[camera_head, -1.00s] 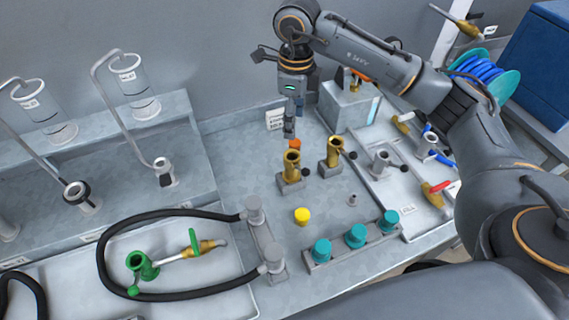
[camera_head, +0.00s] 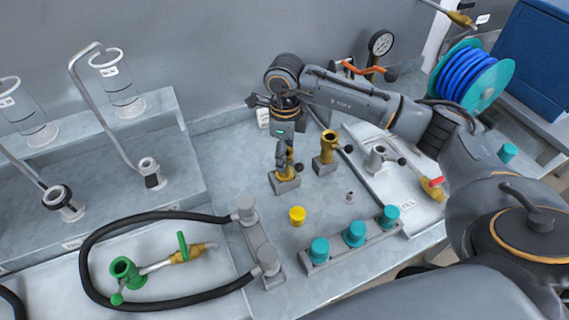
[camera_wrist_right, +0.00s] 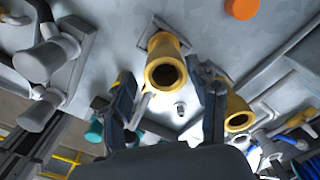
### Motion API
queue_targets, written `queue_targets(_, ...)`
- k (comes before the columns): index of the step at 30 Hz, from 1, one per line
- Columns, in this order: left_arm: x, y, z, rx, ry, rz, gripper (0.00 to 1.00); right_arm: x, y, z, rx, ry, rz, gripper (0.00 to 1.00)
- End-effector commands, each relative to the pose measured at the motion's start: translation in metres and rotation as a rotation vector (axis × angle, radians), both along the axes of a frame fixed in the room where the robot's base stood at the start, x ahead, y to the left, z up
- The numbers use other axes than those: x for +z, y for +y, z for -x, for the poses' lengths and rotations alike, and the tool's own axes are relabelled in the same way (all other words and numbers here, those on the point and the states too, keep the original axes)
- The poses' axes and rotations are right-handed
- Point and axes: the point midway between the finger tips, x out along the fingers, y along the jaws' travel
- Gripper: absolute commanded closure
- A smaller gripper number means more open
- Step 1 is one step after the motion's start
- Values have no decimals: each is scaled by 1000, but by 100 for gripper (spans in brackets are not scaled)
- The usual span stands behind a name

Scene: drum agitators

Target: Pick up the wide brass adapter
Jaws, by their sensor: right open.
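Two brass adapters stand upright on small grey bases on the bench. The left one (camera_head: 290,168) is largely behind my right gripper in the head view; the right one (camera_head: 328,148) is clear. My right gripper (camera_head: 283,160) is open, pointing down at the left adapter. In the right wrist view, the left adapter (camera_wrist_right: 163,50) shows its open round mouth between the two spread fingers. The other adapter (camera_wrist_right: 238,112) is outside the right finger. I cannot tell surely which is the wide one. No contact is visible. My left gripper is out of view.
A yellow cap (camera_head: 297,215) and a rack of teal caps (camera_head: 354,236) stand nearer me. A black hose (camera_head: 150,216) loops at the left. An orange disc (camera_wrist_right: 242,8) lies close by. A tray (camera_head: 375,190) with valves is at right.

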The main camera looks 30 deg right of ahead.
Motion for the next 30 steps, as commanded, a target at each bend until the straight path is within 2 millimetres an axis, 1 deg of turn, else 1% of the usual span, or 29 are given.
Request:
queue_targets(1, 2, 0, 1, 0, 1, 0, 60, -4, 0, 1, 0, 2, 1, 41)
queue_targets(5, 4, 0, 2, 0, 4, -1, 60, -11, 0, 0, 0, 0, 0, 41)
queue_targets(8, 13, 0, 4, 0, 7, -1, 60, -21, -1, -2, 1, 3, 1, 41)
queue_targets(11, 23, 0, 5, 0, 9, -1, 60, -35, -4, -5, -1, 5, 1, 41)
queue_targets(13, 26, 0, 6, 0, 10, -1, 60, -47, -4, -5, 0, 4, 0, 41)
queue_targets(15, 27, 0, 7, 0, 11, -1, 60, -55, -4, -6, 0, 1, 0, 41)
queue_targets(19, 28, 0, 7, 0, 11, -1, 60, -63, -4, -6, 1, 0, 0, 41)
queue_targets(24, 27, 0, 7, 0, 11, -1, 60, -63, -4, -6, 1, -1, 1, 41)
queue_targets(25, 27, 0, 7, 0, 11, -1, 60, -63, -4, -6, 1, -1, 1, 45)
queue_targets(26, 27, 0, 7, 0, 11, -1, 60, -63, -4, -6, 1, -1, 1, 51)
queue_targets(27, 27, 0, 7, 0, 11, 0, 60, -63, -4, -6, 1, -1, 1, 59)
queue_targets(29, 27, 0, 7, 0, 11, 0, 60, -63, -4, -6, 1, -1, 1, 71)
queue_targets(30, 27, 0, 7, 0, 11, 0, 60, -63, -4, -6, 1, -1, 1, 79)
